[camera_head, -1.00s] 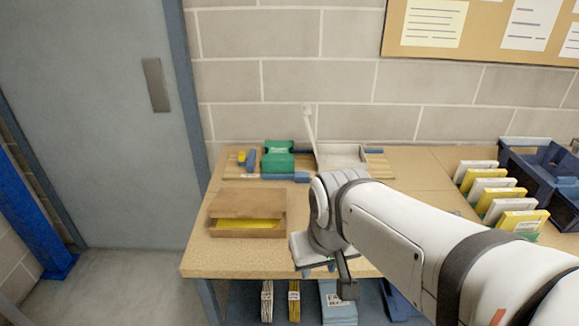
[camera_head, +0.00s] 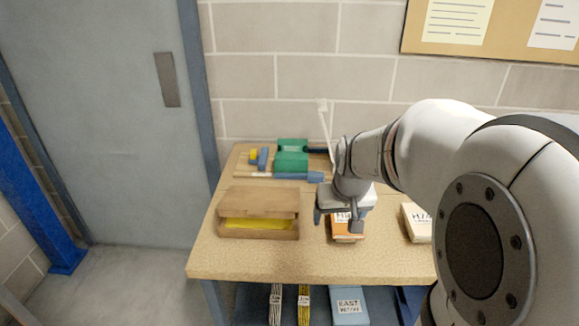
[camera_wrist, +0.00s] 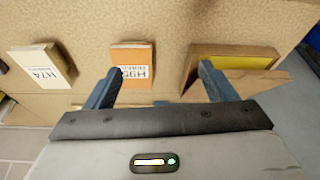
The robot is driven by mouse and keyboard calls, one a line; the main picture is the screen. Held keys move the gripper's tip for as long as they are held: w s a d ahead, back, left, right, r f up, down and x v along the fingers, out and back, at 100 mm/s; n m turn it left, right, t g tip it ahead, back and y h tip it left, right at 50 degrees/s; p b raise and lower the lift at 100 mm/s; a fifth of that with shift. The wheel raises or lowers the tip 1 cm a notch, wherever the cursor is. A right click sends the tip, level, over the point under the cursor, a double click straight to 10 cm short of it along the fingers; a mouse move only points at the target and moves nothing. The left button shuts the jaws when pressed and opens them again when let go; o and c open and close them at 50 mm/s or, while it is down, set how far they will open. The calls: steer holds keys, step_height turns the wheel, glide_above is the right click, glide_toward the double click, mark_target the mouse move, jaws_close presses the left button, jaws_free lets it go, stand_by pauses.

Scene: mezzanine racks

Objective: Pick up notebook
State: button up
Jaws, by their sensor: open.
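An orange booklet or block with a white label (camera_head: 347,237) lies on the bench, partly hidden beneath my gripper (camera_head: 339,220). In the wrist view, this orange item (camera_wrist: 131,58) shows ahead of my open, empty fingers (camera_wrist: 159,84), nearer the left finger. A cream item with a printed label (camera_head: 415,222) lies to its right on the bench; it also shows in the wrist view (camera_wrist: 38,66). Either could be the notebook; I cannot tell which. No contact between fingers and orange item is clear.
A brown cardboard box with yellow contents (camera_head: 258,199) stands left of my gripper; it shows in the wrist view (camera_wrist: 236,52). A green item (camera_head: 291,155) is at the back.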

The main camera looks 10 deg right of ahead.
mark_target(346, 219)
steer(key=o, duration=0.4)
steer(key=shift+m+h, duration=0.3)
steer(key=shift+m, duration=0.4)
steer(key=w+d+f, duration=0.2)
steer(key=w+d+f+b, duration=0.1)
steer(key=w+d+f, duration=0.1)
steer(key=w+d, duration=0.1)
steer(key=w+d+f+b, duration=0.1)
steer(key=w+d+f, duration=0.2)
steer(key=shift+d, duration=0.1)
steer(key=shift+o, duration=0.2)
steer(key=shift+t, duration=0.3)
steer(key=shift+a+x, duration=0.2)
steer(key=shift+x, duration=3.45)
